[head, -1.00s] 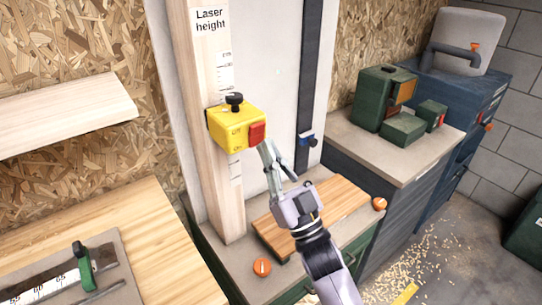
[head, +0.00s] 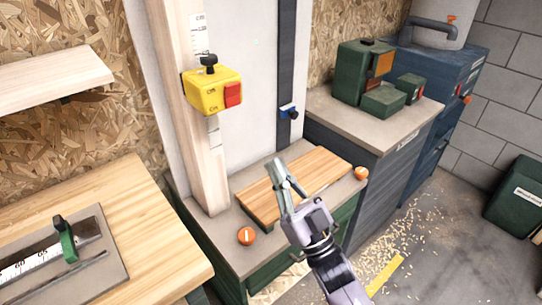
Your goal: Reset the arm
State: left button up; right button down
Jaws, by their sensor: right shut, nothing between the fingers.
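My right gripper (head: 276,167) shows in the head view, with its arm coming in from the bottom. Its fingers are shut and empty and point up and to the left, in front of the wooden board (head: 325,168) on the grey-topped bench. The yellow box (head: 207,94) with a red button (head: 233,94) and a black knob is on the upright wooden post (head: 205,165), up and to the left of the gripper and apart from it. My left gripper is not in view.
Two orange knobs, one at the left (head: 247,236) and one at the right (head: 361,173), sit on the grey bench. A wooden worktop (head: 150,230) with a ruler plate is at left. Green boxes (head: 362,72) stand on a cabinet at right. Wood shavings lie on the floor.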

jog(key=shift+d+f, duration=0.1)
jog(key=shift+f, duration=0.15)
dwell(0.3)
